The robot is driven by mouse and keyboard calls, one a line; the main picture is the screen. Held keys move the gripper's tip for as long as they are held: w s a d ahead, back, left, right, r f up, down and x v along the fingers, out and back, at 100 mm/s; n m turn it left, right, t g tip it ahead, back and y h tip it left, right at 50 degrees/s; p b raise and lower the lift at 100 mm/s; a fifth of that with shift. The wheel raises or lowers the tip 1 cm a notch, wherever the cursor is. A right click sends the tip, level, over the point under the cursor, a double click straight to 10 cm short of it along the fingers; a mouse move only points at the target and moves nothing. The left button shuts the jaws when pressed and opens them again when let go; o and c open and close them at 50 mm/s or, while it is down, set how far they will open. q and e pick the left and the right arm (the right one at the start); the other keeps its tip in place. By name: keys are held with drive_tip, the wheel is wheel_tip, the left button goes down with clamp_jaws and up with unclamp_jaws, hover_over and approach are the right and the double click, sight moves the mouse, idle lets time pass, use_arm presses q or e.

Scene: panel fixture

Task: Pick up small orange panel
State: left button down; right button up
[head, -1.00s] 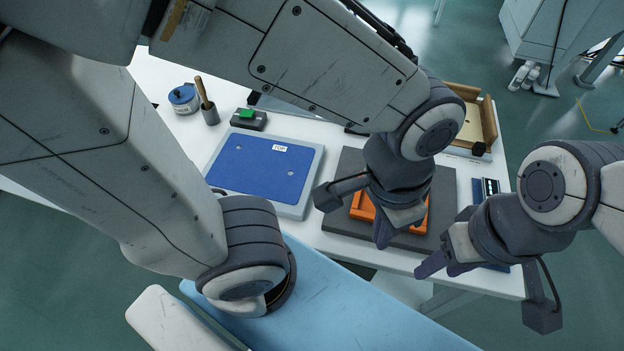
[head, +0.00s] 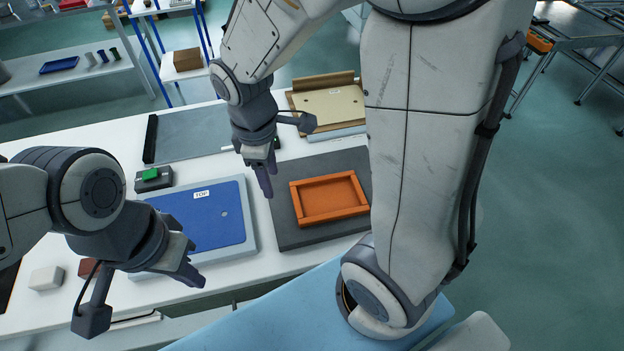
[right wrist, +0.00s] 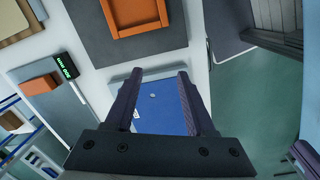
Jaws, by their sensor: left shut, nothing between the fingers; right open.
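The small orange panel (head: 330,197), a shallow frame with raised edges, lies on a dark grey mat (head: 288,233). It also shows at the top of the right wrist view (right wrist: 135,14), cut off by the frame edge. My right gripper (head: 267,182) is open and empty, pointing down left of the orange panel, beside the mat's left edge and apart from the panel. In the right wrist view its fingers (right wrist: 157,98) frame part of the blue panel. My left gripper (head: 190,274) is shut and empty at the front edge of the blue panel, away from the orange one.
A blue panel (head: 195,215) marked TOP lies on a grey plate left of the mat. A tan tray (head: 335,107) stands behind the mat. A grey block with a green top (head: 152,178) and a grey flat board (head: 190,135) are further left. My right arm covers the mat's right side.

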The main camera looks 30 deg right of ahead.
drive_tip(key=w+d+f+n, duration=0.2)
drive_tip(key=w+d+f, duration=0.1)
drive_tip(key=d, duration=0.4)
drive_tip(key=w+d+f+n, duration=0.1)
drive_tip(key=w+d+f, duration=0.2)
drive_tip(key=d, duration=0.3)
drive_tip(key=h, duration=0.1)
hover_over(323, 178)
drive_tip(key=a, duration=0.1)
drive_tip(key=shift+n+g, duration=0.3)
drive_tip(key=shift+g, duration=0.1)
drive_tip(key=f, duration=0.4)
drive_tip(key=shift+s+a+f, duration=0.1)
drive_tip(key=shift+a, duration=0.1)
drive_tip(key=f, duration=0.2)
drive_tip(key=d+f, duration=0.1)
drive_tip(key=f, duration=0.2)
drive_tip(key=shift+d+f, duration=0.1)
drive_tip(key=shift+f, duration=0.25)
clamp_jaws()
